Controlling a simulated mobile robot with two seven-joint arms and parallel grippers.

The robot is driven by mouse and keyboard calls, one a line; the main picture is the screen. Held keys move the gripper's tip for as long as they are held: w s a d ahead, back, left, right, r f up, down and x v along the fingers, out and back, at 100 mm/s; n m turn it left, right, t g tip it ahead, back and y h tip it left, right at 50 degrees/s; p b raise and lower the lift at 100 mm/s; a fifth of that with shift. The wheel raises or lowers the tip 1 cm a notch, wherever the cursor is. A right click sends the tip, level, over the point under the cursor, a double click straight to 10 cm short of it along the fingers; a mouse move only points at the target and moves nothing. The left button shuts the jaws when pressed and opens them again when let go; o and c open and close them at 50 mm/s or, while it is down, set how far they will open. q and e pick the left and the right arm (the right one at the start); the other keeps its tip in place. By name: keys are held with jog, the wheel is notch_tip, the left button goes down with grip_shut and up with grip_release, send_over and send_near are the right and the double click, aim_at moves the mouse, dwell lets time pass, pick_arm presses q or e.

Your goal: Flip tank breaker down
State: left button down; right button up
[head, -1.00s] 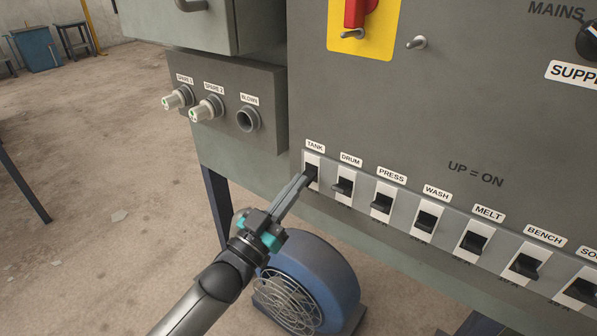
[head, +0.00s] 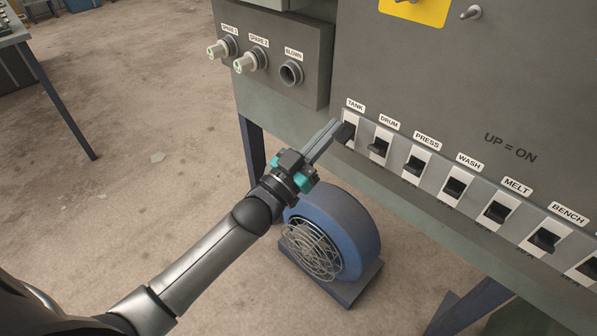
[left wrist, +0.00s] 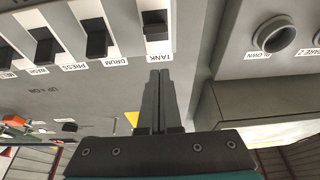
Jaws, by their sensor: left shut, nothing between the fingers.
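The tank breaker (head: 350,134) is the leftmost black lever in the row, under the TANK label (head: 355,105). It also shows in the left wrist view (left wrist: 155,22), upside down, just beyond my fingertips. My left gripper (head: 336,125) is shut and empty, with its fingertips at the tank breaker. In the left wrist view the closed fingers (left wrist: 160,74) point at the TANK label. I cannot tell whether they touch the lever. The fingers partly hide the breaker in the head view. My right gripper is not in view.
The drum breaker (head: 377,147) is close on the right, with the press breaker (head: 414,167) and several more beyond it. A box with two spare fuse holders (head: 247,60) and an open blown socket (head: 291,73) is at the upper left. A blue blower (head: 340,235) stands below.

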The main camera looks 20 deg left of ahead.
pick_arm(q)
jog(key=s+a+f, duration=0.2)
jog(key=s+f, duration=0.4)
jog(key=s, duration=0.1)
jog(key=shift+a+f+p, duration=0.2)
jog(key=shift+a+p, duration=0.1)
jog(key=shift+p, duration=0.05)
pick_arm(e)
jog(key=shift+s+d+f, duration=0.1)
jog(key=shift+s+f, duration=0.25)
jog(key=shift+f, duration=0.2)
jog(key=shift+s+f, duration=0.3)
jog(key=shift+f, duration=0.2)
pick_arm(q)
jog(key=shift+f, duration=0.1)
